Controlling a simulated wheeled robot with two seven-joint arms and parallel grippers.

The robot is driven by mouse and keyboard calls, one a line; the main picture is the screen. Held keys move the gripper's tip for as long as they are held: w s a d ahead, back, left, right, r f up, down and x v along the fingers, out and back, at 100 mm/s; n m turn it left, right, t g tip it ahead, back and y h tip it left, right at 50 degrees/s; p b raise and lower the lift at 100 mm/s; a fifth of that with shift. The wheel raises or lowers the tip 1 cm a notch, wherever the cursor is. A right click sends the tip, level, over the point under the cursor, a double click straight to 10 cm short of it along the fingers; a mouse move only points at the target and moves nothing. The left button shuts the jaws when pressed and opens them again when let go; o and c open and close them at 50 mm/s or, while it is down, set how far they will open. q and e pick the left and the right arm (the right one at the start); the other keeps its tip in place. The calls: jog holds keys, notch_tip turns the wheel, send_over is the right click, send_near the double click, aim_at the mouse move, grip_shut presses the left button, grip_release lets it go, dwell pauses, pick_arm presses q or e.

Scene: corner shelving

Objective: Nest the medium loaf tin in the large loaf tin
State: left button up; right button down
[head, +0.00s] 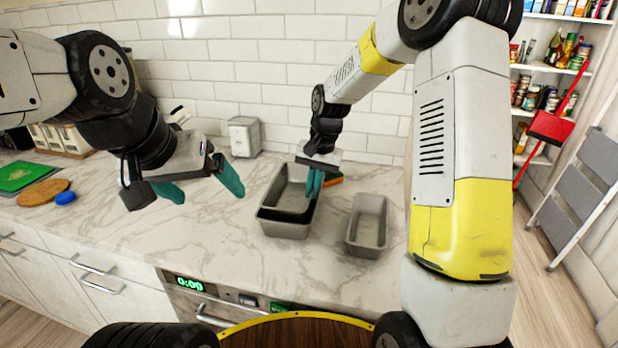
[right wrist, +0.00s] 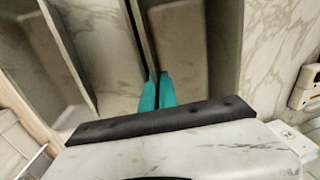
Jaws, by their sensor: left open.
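The large grey loaf tin (head: 285,231) stands on the marble counter. The medium loaf tin (head: 274,186) is over it with its rim higher and a dark gap at the near end. I cannot tell how deep it sits inside. My right gripper (head: 315,186) is at the right long side of the medium tin. In the right wrist view its teal fingers (right wrist: 157,90) are close together on a thin tin wall, shut on the medium tin. My left gripper (head: 203,186) is open and empty above the counter, to the left of the tins.
A smaller grey loaf tin (head: 352,232) stands just right of the pair. An orange-and-green sponge (head: 333,180) lies behind my right gripper. A grey canister (head: 244,137) stands by the tiled wall. Bare counter lies left of the tins.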

dwell(0.3)
jog(key=c, duration=1.6)
grip_release()
jog(key=shift+f, duration=0.1)
jog(key=shift+r, duration=3.55)
notch_tip(320, 180, up, 7)
